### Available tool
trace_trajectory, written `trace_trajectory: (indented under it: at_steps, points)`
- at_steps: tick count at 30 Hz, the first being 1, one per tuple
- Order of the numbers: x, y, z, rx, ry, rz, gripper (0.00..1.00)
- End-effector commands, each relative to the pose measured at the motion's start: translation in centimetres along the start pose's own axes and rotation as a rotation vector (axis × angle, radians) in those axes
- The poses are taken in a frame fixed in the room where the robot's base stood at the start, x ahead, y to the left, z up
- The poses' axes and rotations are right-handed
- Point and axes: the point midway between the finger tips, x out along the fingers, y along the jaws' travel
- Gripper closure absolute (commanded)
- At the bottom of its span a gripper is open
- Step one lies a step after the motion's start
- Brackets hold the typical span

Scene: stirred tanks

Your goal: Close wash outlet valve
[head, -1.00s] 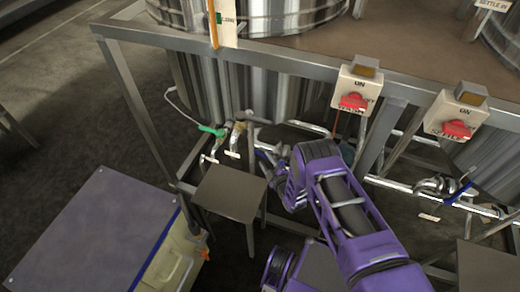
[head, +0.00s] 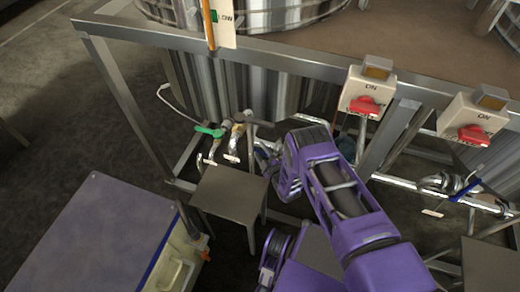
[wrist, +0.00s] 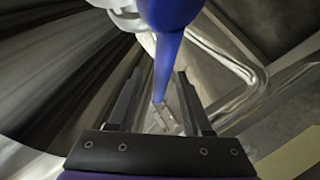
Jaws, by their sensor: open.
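In the wrist view a blue valve lever (wrist: 167,60) runs down between the two dark fingers of my gripper (wrist: 158,78). The fingers are open on either side of the lever, and I cannot tell whether either touches it. White pipe fittings show behind its top end. In the head view my gripper is mostly hidden behind my purple arm, low beside the steel tank (head: 245,85). This blue lever is hidden there too. No readable label in the wrist view names the valve.
A green-handled valve (head: 210,131) sits left of my arm, above a small grey stool (head: 228,192). Another blue-handled valve (head: 465,190) is at the right. Frame legs and pipes crowd the arm. A purple-topped box (head: 95,235) stands at lower left.

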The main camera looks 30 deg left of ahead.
Motion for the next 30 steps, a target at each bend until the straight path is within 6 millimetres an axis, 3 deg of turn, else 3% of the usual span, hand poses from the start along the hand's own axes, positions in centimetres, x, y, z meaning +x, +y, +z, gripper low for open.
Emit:
trace_trajectory:
  at_steps: [7,15,30]
  points:
    - [-0.01,-0.03,-0.01,0.000,0.000,0.000,0.50]
    - [0.00,-0.02,-0.01,0.000,0.000,0.000,0.99]
    - [0.01,0.01,-0.01,0.000,0.000,0.000,1.00]
